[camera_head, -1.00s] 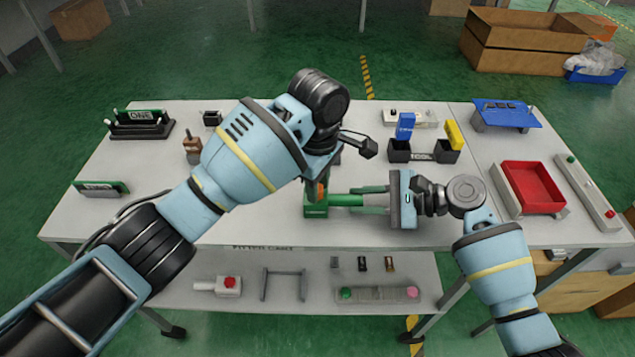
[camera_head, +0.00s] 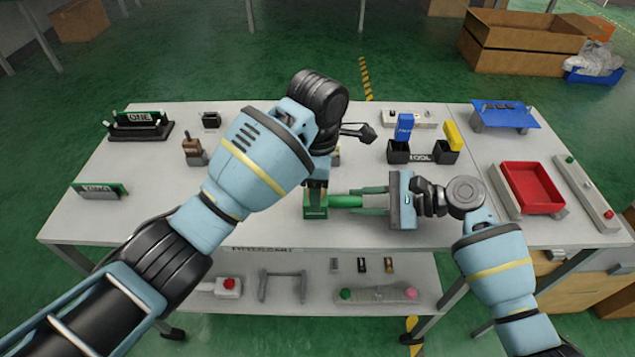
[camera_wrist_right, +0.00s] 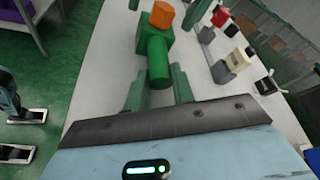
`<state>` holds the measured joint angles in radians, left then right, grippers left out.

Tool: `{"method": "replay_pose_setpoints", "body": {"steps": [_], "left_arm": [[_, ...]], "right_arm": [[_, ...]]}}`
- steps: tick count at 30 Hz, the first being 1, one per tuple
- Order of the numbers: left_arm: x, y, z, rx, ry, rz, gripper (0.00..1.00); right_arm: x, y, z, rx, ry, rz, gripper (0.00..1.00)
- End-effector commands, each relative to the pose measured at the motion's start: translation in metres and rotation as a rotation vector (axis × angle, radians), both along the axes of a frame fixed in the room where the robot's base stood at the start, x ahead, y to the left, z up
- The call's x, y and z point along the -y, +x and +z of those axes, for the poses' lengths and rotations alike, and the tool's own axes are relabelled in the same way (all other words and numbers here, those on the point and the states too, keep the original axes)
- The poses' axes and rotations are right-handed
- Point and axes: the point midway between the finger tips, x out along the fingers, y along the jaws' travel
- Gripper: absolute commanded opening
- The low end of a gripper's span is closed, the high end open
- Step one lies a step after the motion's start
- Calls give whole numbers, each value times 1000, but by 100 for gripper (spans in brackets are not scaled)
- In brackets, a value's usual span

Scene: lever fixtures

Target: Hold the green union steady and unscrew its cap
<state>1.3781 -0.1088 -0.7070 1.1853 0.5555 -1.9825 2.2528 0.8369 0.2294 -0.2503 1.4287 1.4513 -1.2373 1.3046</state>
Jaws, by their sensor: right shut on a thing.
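The green union (camera_head: 315,206) stands upright on the table's front part, with a green bar reaching right from it. In the right wrist view it is a green body (camera_wrist_right: 157,62) with an orange cap (camera_wrist_right: 162,15) on top. My right gripper (camera_head: 368,200) is shut on the union's side bar, one finger on each side; its fingers also show in the right wrist view (camera_wrist_right: 157,92).
Black bins with blue and yellow blocks (camera_head: 405,152) stand behind my right gripper. A red tray (camera_head: 531,188) is at the right and a blue stand (camera_head: 505,114) at the back right. Two green-labelled racks are at the left. A lower shelf (camera_head: 320,272) holds small parts.

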Motion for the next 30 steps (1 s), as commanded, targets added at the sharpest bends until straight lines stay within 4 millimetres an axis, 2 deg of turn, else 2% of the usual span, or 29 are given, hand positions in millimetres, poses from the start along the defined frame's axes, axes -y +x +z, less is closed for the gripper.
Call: {"method": "replay_pose_setpoints", "body": {"steps": [5, 21, 30], "left_arm": [[0, 0, 2, 2, -1, -1, 59], [0, 0, 28, 2, 0, -1, 59], [0, 0, 30, 1, -1, -1, 59]], "right_arm": [[0, 0, 0, -1, -1, 2, 0], [-1, -1, 0, -1, 0, 2, 0], [-1, -1, 0, -1, 0, 2, 0]]}}
